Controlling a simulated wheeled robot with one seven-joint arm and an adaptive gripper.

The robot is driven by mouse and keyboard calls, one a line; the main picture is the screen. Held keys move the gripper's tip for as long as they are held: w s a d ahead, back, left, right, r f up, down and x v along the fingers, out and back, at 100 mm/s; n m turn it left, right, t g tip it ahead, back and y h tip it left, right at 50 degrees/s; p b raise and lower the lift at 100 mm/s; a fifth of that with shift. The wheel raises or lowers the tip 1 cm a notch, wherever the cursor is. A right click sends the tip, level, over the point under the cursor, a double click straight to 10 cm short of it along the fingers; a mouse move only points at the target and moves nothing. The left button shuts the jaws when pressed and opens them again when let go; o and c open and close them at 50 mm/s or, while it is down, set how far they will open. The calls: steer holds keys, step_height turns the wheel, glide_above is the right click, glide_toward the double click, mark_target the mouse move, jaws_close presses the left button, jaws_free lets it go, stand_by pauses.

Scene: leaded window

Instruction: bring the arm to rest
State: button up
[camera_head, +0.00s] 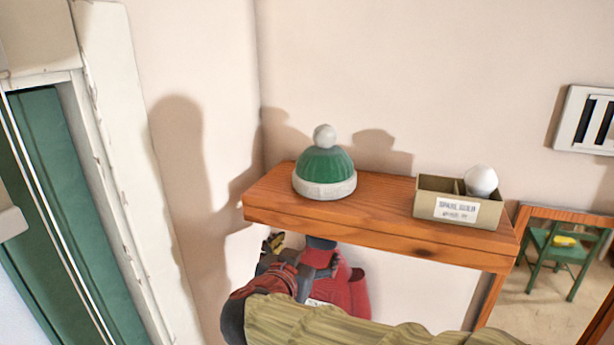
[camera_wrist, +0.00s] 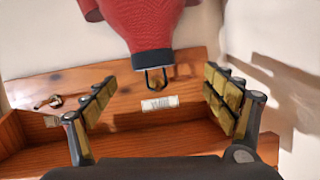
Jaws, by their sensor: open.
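My gripper (camera_head: 277,245) is just under the left part of the wooden shelf in the head view, partly hidden by my own arm. In the wrist view my gripper (camera_wrist: 160,80) is open, with its yellow-padded fingers wide apart. A red item (camera_head: 345,290) shows below the shelf beside my gripper. In the wrist view this red item (camera_wrist: 143,20) narrows to a dark band with a metal loop, in front of a wooden board with a white label (camera_wrist: 160,103). The loop lies in the gap between the fingers, and neither finger visibly touches it.
The wooden shelf (camera_head: 385,222) carries a green knit hat (camera_head: 324,172) and a box (camera_head: 428,197) holding a white bulb (camera_head: 481,181). A brass hook (camera_wrist: 55,101) is on the board's left. A wall corner is close on the left. A framed mirror (camera_head: 562,213) is at right.

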steer(key=s+d+f+n+g+y+b, duration=0.1)
steer(key=s+f+n+y+b, duration=0.25)
steer(key=f+b, duration=0.6)
steer(key=s+d+f+n+g+y+b, duration=0.1)
steer(key=s+f+n+y+b, duration=0.3)
steer(key=f+b, duration=0.55)
steer(key=s+d+f+m+g+h+b, duration=0.1)
steer(key=s+d+f+g+h+b, duration=0.1)
steer(key=s+d+f+b, duration=0.2)
steer(key=s+d+f+m+g+h+b, duration=0.1)
steer(key=s+d+f+g+b, duration=0.2)
steer(key=s+d+f, duration=0.7)
steer(key=s+f+b, duration=0.2)
steer(key=s+f, duration=0.1)
steer(key=f, duration=0.3)
steer(key=shift+d+m+g+h, duration=0.25)
steer(key=shift+m+g+h, duration=0.05)
steer(key=shift+m+h, duration=0.05)
